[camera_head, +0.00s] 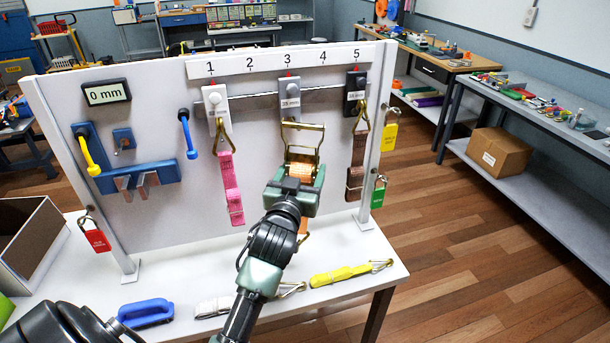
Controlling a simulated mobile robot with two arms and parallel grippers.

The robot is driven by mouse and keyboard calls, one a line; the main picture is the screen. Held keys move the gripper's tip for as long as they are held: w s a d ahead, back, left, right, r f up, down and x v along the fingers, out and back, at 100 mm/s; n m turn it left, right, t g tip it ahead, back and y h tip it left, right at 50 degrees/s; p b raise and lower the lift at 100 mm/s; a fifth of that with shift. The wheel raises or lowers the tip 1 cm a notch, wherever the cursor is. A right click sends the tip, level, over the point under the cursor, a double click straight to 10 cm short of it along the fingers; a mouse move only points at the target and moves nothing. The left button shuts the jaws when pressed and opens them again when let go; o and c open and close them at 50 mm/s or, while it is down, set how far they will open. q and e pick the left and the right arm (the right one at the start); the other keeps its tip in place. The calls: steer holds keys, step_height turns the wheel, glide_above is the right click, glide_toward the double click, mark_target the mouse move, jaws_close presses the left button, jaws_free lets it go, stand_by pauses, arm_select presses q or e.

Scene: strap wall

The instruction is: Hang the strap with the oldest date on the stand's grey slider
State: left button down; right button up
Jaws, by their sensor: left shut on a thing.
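My left gripper (302,170) is raised in front of the stand's board (250,190), shut on an orange strap (304,227). The strap's brass hook (303,127) points up from the jaws, just below the grey slider (290,100) under number 3. I cannot tell whether the hook touches the slider. A pink strap (231,190) hangs from the white slider (216,104). A brown strap (357,165) hangs from the black slider (355,92). A yellow strap (342,275) and a white strap (213,307) lie on the table. No dates are readable. My right gripper is out of view.
The white table (380,262) also holds a blue handle-shaped thing (146,312) and an open box (30,240) at left. Red (97,240), yellow (389,137) and green (378,195) padlocks hang at the stand's sides. A display (106,93) reads 0 mm.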

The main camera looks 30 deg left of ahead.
arm_select(q)
steer(key=shift+w+a+r, duration=0.1)
steer(key=shift+w+a, duration=0.3)
steer(key=shift+w, duration=0.05)
steer(key=shift+w+a+f+b, duration=0.25)
steer(key=shift+w+a, duration=0.25)
steer(key=shift+a, duration=0.1)
steer(key=shift+w+a+f+b, duration=0.2)
steer(key=shift+w+a+b, duration=0.1)
steer(key=shift+w+a, duration=0.2)
steer(key=shift+w+a+f+b, duration=0.25)
steer(key=shift+w+a, duration=0.2)
steer(key=shift+a, duration=0.2)
